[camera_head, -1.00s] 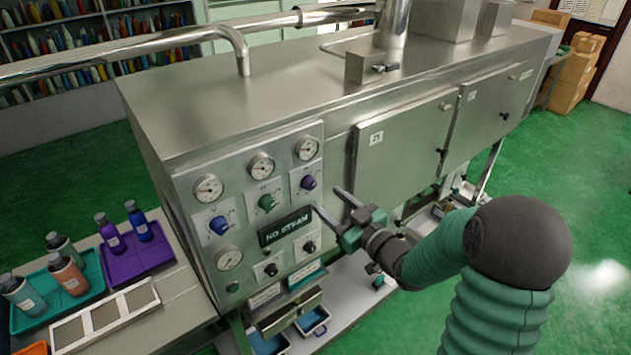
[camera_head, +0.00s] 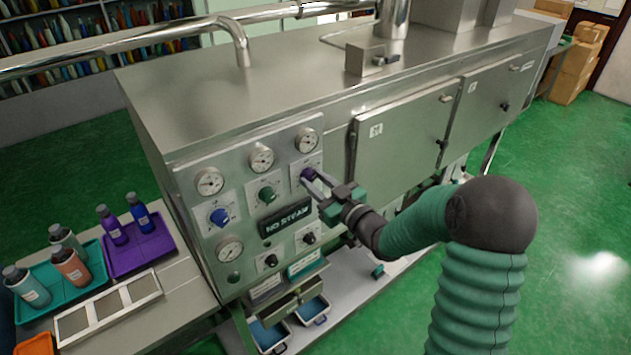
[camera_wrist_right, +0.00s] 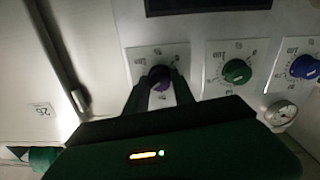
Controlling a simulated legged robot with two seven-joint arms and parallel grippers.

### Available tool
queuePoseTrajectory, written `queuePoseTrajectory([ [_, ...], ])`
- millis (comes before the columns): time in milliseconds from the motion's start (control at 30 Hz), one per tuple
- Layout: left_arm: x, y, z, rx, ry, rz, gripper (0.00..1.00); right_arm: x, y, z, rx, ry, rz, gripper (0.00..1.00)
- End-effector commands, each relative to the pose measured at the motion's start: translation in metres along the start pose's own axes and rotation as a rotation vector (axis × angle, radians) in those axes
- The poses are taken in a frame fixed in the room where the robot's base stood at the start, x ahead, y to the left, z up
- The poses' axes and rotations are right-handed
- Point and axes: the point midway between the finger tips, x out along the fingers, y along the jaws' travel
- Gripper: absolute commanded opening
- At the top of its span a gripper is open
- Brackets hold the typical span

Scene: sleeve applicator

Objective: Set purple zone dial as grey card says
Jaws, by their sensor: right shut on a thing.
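The purple zone dial (camera_head: 308,174) is at the upper right of the machine's front panel, on a pale scale plate. My right gripper (camera_head: 307,176) has its fingers on either side of this dial and is shut on it. The wrist view shows the purple dial (camera_wrist_right: 160,78) between the two fingertips; its pointer and part of its scale are hidden. I cannot pick out a grey card with certainty; small labels are too small to read. My left gripper is not in view.
A green dial (camera_head: 267,193) and a blue dial (camera_head: 219,217) sit left of the purple one, with gauges above. A dark "NO STEAM" display (camera_head: 286,217) is below. A purple tray (camera_head: 150,255) with bottles stands on the side table at left.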

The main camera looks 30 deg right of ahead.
Motion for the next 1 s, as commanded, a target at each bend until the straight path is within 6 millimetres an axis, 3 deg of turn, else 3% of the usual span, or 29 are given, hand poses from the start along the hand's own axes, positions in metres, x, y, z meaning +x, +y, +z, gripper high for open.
queuePoseTrajectory([
  [167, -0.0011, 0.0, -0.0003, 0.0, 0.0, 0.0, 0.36, -0.0002, 0.0001, -0.0004, 0.011, 0.0, 0.0, 0.0],
  [400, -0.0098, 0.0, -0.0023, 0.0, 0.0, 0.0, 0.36, -0.0004, 0.0004, -0.0011, 0.191, 0.0, 0.0, 0.0],
  [633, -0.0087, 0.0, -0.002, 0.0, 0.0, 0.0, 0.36, -0.0005, 0.0008, -0.0001, 0.198, 0.001, 0.001, 0.0],
  [667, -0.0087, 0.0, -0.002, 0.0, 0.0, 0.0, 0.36, -0.0005, 0.0009, -0.0001, 0.198, 0.001, 0.001, 0.31],
  [700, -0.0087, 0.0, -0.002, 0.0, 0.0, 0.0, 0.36, -0.0006, 0.0009, -0.0001, 0.198, 0.0, 0.002, 0.37],
  [833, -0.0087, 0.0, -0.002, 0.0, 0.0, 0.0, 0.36, -0.0005, 0.0007, -0.0001, 0.197, 0.0, 0.001, 0.52],
  [1000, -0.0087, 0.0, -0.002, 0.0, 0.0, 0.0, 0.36, -0.0002, 0.0005, 0.0, 0.197, 0.0, 0.001, 0.52],
])
